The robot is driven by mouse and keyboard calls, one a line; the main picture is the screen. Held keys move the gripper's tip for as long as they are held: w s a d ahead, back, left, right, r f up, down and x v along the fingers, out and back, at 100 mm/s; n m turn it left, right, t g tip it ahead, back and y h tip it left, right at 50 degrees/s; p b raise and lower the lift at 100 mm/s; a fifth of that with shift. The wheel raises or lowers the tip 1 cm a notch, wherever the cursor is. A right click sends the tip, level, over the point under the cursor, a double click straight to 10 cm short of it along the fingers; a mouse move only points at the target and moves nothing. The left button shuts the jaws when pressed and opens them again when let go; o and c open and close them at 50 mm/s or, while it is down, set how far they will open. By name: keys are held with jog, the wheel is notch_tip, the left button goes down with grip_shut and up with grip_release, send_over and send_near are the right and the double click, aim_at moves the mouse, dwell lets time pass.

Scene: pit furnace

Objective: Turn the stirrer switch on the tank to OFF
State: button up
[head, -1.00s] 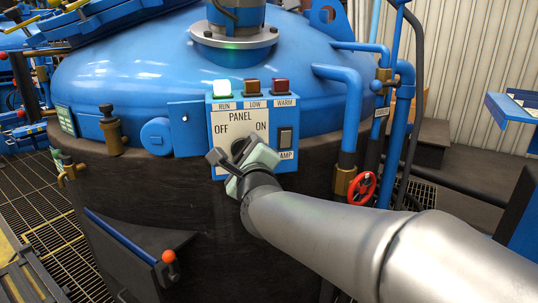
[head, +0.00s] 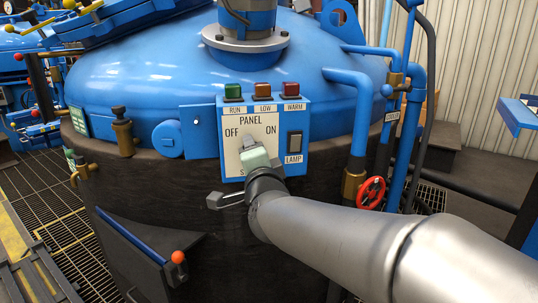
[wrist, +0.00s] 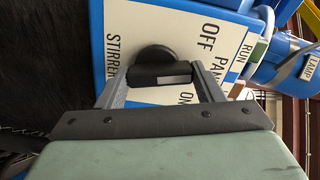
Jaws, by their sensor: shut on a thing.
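The blue tank (head: 150,80) carries a control panel (head: 301,125) with a white plate marked OFF at left and ON at right. The black stirrer switch (wrist: 155,62) sticks out of the plate and shows in the wrist view, with a pale mark on its grip. My gripper (wrist: 158,75) is shut on the switch, one finger on each side. In the head view my gripper (head: 250,148) covers most of the switch, so I cannot tell there which label it points to. The green RUN lamp (head: 233,92) is unlit.
The orange LOW lamp (head: 262,91), red WARM lamp (head: 291,90) and black LAMP rocker (head: 294,144) sit close by on the panel. A blue pipe (head: 357,110) and a red handwheel (head: 371,192) are to the right. A brass valve (head: 122,131) stands to the left.

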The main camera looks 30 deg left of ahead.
jog(key=n+p, duration=0.1)
jog(key=n, duration=0.4)
jog(key=shift+n+p, duration=0.3)
jog(key=shift+n, duration=0.1)
jog(key=shift+s+f, duration=0.1)
dwell(0.3)
jog(key=o, duration=1)
